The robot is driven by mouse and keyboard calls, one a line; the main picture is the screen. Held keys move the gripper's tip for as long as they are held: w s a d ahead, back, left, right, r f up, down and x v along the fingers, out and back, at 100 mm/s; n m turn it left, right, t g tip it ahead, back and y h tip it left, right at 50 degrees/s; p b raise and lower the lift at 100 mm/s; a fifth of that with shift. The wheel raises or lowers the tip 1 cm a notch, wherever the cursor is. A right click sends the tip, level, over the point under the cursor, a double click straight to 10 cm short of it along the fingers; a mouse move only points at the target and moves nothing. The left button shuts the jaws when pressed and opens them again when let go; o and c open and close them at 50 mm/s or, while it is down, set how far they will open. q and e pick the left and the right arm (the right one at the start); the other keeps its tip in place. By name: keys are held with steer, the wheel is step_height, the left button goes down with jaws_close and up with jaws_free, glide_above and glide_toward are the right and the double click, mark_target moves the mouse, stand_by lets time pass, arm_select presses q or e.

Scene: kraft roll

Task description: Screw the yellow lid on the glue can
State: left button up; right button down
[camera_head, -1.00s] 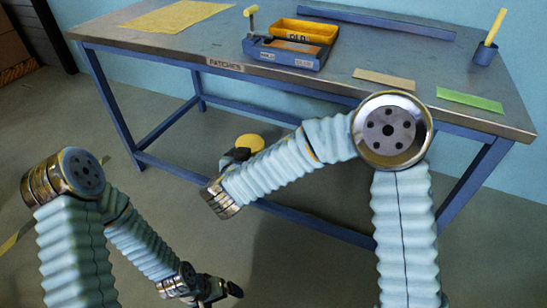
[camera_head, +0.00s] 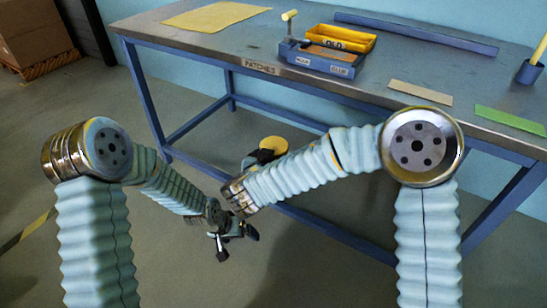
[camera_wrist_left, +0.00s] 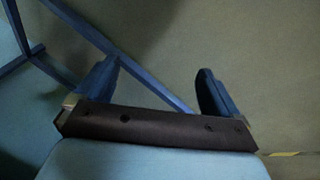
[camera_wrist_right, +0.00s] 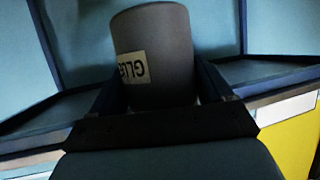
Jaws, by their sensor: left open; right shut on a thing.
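The right gripper (camera_head: 262,158) is shut on the grey glue can (camera_wrist_right: 155,55), which fills the middle of the right wrist view. The can's "GLUE" label appears upside down there. In the head view a round yellow disc, seemingly the yellow lid (camera_head: 273,143), shows at the right gripper, above where the can is. I cannot tell how it sits on the can, which is mostly hidden in this view. The left gripper (camera_head: 237,243) is open and empty, below and left of the right gripper. Its two fingers stand wide apart in the left wrist view (camera_wrist_left: 155,90).
The workbench (camera_head: 190,45) stands behind both grippers, its front edge beyond them. On it are a blue caddy (camera_head: 318,67), a yellow tray (camera_head: 345,38), a yellow sheet (camera_head: 216,16), a tan strip (camera_head: 420,93), a green strip (camera_head: 510,121) and a blue cup (camera_head: 528,72). Open floor lies below the grippers.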

arm_select(q)
steer(key=w+r+m+t+y, duration=0.1)
steer(key=w+r, duration=0.5)
steer(key=r, duration=0.4)
steer(key=w+r+m+t+y, duration=0.1)
steer(key=w+r+t, duration=0.1)
steer(key=w+r, duration=0.5)
steer(key=w+r+m+t, duration=0.1)
steer(key=w+r, duration=0.3)
steer(key=r, duration=0.8)
step_height(320, 180, up, 9)
steer(key=n+g+y, duration=0.2)
steer(key=g, duration=0.4)
glide_above(274, 145)
steer(key=shift+w+r, duration=0.1)
steer(key=shift+w, duration=0.15)
steer(key=shift+s+r, duration=0.2)
steer(key=shift+f, duration=4.05)
